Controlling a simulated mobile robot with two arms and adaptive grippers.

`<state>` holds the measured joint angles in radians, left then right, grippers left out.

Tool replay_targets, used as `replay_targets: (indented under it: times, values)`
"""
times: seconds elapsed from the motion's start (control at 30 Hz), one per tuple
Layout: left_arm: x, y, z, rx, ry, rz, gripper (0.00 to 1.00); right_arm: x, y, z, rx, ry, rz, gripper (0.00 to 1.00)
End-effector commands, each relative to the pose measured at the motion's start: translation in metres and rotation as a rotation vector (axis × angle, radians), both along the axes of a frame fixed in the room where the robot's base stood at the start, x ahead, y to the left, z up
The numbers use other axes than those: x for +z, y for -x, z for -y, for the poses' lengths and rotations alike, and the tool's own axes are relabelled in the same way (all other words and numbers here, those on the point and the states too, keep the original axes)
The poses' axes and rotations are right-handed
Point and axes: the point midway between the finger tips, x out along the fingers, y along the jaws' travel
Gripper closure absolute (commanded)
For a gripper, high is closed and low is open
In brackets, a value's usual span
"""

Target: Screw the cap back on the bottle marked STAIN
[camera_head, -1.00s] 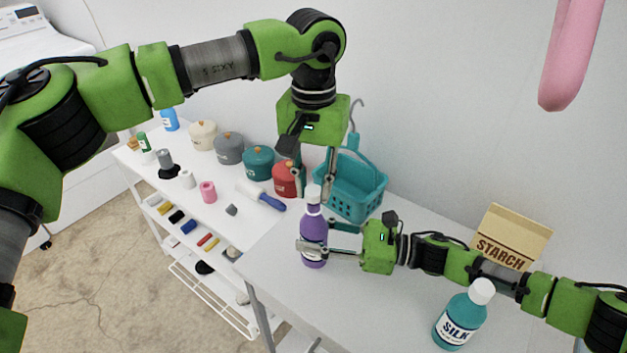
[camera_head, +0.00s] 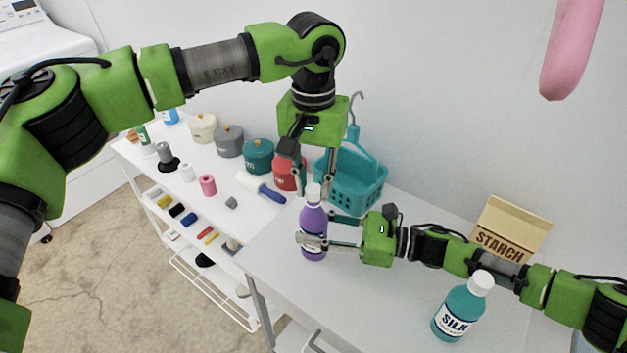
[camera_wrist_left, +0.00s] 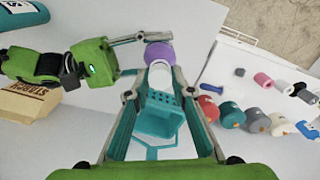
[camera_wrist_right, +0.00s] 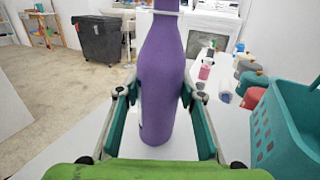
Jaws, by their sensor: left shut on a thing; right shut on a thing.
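The purple bottle (camera_head: 313,222) stands upright on the white table; its marking cannot be read from here. My right gripper (camera_head: 313,243) is shut around its body, and the right wrist view shows the purple bottle (camera_wrist_right: 163,85) between both fingers. A white cap (camera_head: 314,192) sits at the top of the bottle's neck. My left gripper (camera_head: 315,188) points down from above and is shut on the cap, which shows in the left wrist view (camera_wrist_left: 160,76) between its fingertips, in line with the bottle. How far the cap is threaded cannot be told.
A teal basket (camera_head: 358,190) stands close behind the bottle. A teal SILK bottle (camera_head: 460,308) and a STARCH box (camera_head: 505,236) are to the right.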

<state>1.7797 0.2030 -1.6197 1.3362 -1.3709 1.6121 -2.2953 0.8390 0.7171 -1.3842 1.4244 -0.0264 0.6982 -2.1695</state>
Motion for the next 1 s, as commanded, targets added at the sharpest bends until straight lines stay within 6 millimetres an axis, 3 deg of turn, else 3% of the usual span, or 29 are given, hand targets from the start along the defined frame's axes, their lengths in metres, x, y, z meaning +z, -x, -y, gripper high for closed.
replay_targets:
  times: [0.43, 0.8, 1.0]
  values:
    - [-0.0068, 0.0, 0.0001, -0.02, 0.001, 0.0, 0.86, -0.0002, 0.0003, -0.0002, 0.0, 0.0, -0.001, 1.0]
    - [-0.0072, -0.0001, -0.0003, -0.508, 0.002, -0.001, 0.86, -0.0003, 0.0003, -0.0002, 0.0, 0.0, -0.001, 1.0]
    - [-0.0067, -0.0004, -0.0003, -0.569, 0.002, 0.0, 0.86, -0.0003, 0.0003, -0.0002, 0.0, 0.0, 0.0, 1.0]
